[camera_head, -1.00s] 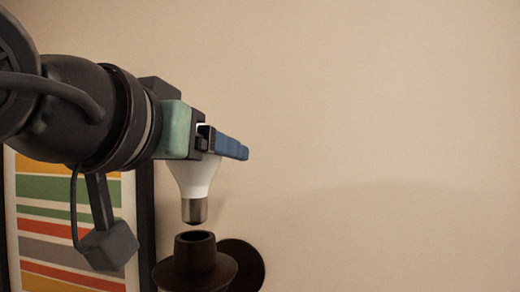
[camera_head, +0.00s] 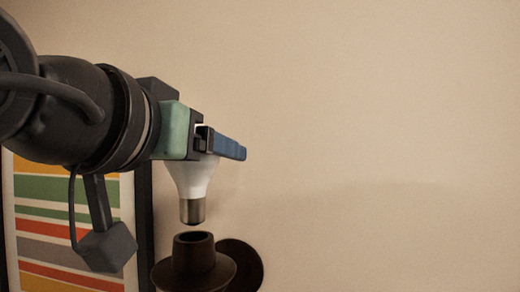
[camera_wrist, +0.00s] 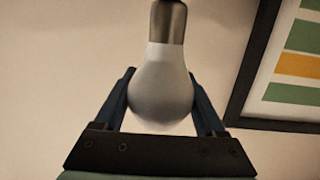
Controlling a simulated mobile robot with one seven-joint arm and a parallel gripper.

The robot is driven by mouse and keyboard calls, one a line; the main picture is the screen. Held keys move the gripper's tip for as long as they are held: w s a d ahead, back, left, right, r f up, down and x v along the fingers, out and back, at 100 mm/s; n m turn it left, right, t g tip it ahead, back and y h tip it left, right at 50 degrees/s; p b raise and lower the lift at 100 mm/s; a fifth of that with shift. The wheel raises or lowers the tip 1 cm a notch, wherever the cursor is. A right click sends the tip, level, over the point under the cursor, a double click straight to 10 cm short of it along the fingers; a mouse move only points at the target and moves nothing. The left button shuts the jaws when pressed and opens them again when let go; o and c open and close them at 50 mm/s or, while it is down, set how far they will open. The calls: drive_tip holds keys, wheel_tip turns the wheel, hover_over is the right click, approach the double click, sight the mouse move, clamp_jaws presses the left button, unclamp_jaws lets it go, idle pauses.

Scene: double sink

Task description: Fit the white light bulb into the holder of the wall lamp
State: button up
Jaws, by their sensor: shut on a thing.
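The white light bulb (camera_head: 195,177) hangs upright from my gripper (camera_head: 226,146), its metal base pointing down. My gripper is shut on the bulb's wide part. In the wrist view the bulb (camera_wrist: 161,90) sits between the two blue fingers of my gripper (camera_wrist: 162,98), its metal base toward the top edge. The dark wall lamp (camera_head: 194,266) is below the bulb, with its round holder opening facing up. The bulb's base is just above the holder, with a small gap between them. The lamp's lower part is cut off by the frame edge.
A framed striped picture (camera_head: 68,220) hangs on the wall at the left, partly behind my arm; its frame also shows in the wrist view (camera_wrist: 250,75). The beige wall (camera_head: 390,120) to the right is bare.

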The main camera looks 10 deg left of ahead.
sight(205, 185)
drive_tip(key=shift+f+b, duration=1.6)
drive_tip(key=shift+f, duration=0.4)
drive_tip(key=o, duration=0.9)
drive_tip(key=shift+o, duration=0.2)
